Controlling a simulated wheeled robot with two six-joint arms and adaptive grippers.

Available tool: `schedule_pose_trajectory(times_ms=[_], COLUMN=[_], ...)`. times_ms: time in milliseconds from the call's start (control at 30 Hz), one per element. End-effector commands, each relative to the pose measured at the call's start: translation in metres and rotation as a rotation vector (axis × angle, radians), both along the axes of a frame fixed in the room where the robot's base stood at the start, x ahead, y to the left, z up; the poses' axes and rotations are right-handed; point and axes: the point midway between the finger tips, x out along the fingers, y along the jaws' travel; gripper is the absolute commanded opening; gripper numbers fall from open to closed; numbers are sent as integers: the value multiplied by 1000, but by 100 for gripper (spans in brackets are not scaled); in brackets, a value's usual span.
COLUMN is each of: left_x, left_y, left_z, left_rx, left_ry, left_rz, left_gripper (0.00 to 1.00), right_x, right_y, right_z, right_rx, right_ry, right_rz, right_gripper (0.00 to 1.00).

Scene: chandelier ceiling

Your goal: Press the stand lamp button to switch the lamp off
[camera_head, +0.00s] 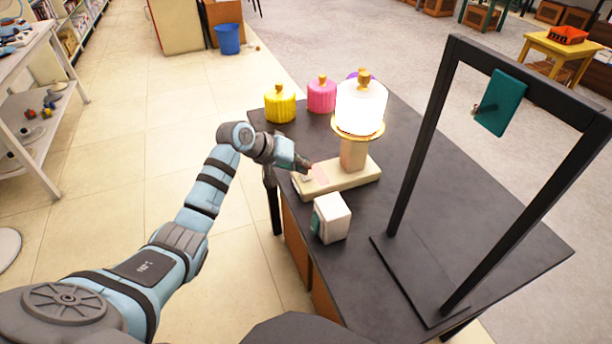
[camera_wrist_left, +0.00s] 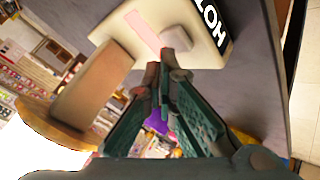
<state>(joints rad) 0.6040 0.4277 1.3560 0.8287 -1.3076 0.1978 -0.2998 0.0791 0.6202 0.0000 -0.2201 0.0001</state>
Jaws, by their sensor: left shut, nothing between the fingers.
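The stand lamp (camera_head: 361,105) stands on the dark table with its shade glowing bright white. Its cream base (camera_head: 350,181) carries a pinkish strip (camera_head: 320,173); the strip also shows in the left wrist view (camera_wrist_left: 143,32). A small pale raised block, apparently the button (camera_wrist_left: 176,38), sits beside the strip on the base. My left gripper (camera_head: 304,164) is shut and empty, over the left end of the base. In the left wrist view its fingertips (camera_wrist_left: 163,66) are close to the button; whether they touch it I cannot tell. My right gripper is not in view.
A white box (camera_head: 332,218) with a teal side stands just in front of the base. Yellow (camera_head: 280,104) and pink (camera_head: 321,96) ribbed jars stand behind. A black frame (camera_head: 421,135) with a hanging teal panel (camera_head: 502,103) rises at right. Tabletop between is clear.

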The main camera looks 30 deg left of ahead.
Motion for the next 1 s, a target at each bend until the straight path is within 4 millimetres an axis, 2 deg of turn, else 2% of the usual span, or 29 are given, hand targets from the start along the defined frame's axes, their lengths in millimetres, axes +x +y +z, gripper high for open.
schedule_pose_trajectory(times_ms=[400, 667, 1000], left_x=[0, 0, 0], left_y=[0, 0, 0], left_z=[0, -9, -6], left_rx=[0, 0, -1], left_ry=[0, 1, 1], left_rz=[0, -1, 0], left_gripper=[0, 0, 0], right_x=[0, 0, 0], right_y=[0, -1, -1], right_z=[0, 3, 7], right_rx=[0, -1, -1], right_ry=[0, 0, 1], right_rz=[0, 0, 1], right_gripper=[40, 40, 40])
